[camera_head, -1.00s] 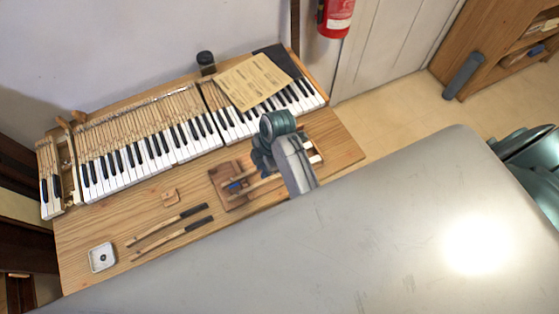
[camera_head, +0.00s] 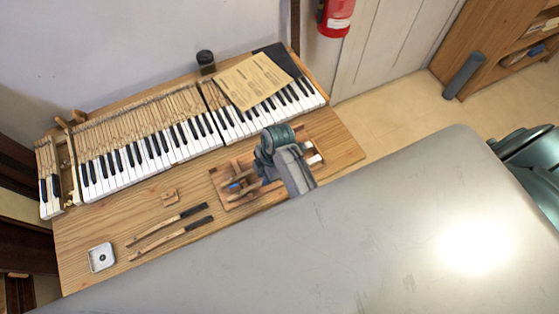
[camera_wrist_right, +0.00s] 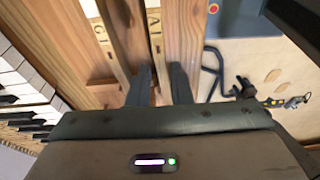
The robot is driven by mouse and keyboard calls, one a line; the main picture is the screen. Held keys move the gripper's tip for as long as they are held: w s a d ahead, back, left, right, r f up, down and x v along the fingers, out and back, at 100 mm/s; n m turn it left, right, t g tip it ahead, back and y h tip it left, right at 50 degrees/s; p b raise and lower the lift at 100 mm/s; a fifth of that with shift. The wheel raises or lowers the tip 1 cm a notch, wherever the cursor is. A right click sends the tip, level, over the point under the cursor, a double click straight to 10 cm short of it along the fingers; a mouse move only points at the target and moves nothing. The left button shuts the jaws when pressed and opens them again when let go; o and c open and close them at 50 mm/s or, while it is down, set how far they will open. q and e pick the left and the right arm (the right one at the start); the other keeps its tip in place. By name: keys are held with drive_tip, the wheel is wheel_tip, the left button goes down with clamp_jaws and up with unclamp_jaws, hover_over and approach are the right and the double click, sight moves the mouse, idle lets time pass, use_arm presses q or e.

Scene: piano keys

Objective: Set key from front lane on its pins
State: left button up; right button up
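My right gripper (camera_head: 262,180) reaches down over a wooden tray (camera_head: 222,200) in the head view. In the right wrist view its two dark fingers (camera_wrist_right: 161,86) stand a narrow gap apart. A wooden key stamped with letters, "A" first (camera_wrist_right: 154,28), runs down toward that gap. I cannot tell whether the fingers press on it. Another stamped wooden piece (camera_wrist_right: 108,40) lies left of it. In the head view a white key end (camera_head: 316,160) shows right of the gripper; the arm hides much of the tray. The keyboard (camera_head: 140,165) lies behind. My left gripper is not in view.
A paper sheet (camera_head: 252,80) covers part of the keyboard. A dark jar (camera_head: 206,61) stands behind.

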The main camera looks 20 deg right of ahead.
drive_tip(key=shift+d+x, duration=0.2)
drive_tip(key=shift+x, duration=0.65)
idle(0.3)
drive_tip(key=shift+f, duration=0.1)
clamp_jaws()
